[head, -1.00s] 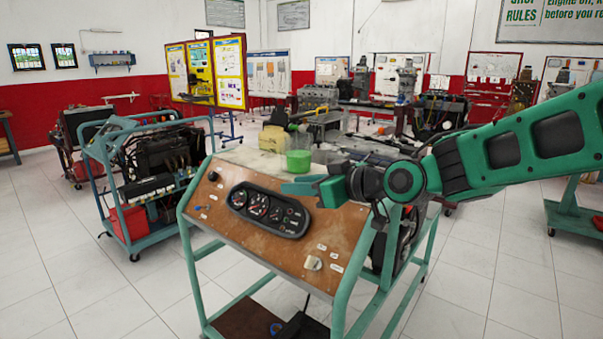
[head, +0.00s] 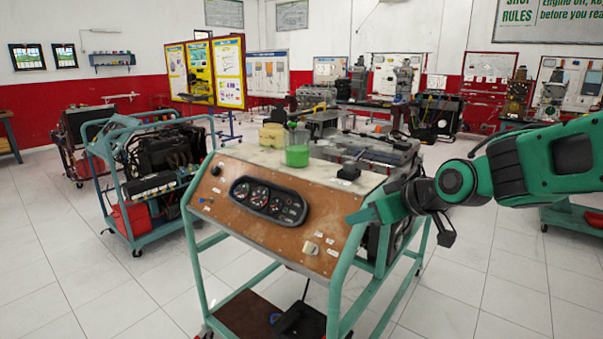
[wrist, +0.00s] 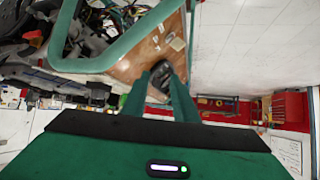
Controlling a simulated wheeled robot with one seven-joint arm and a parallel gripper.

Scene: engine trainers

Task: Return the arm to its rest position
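My green arm (head: 540,165) reaches in from the right in the head view. My gripper (head: 356,215) points left, beside the right edge of the trainer's slanted brown panel. In the wrist view my gripper (wrist: 159,78) shows two green fingers with a gap between them and nothing held. The dark gauge cluster (wrist: 161,76) shows beyond the gap. I cannot tell from the head view how far the fingertips are from the panel.
The trainer stand (head: 343,290) has a green tube frame. A cup of green liquid (head: 297,155) and a yellow object (head: 272,137) stand on its top. Another engine trainer (head: 160,165) stands to the left. The floor at the lower right (head: 480,290) is clear.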

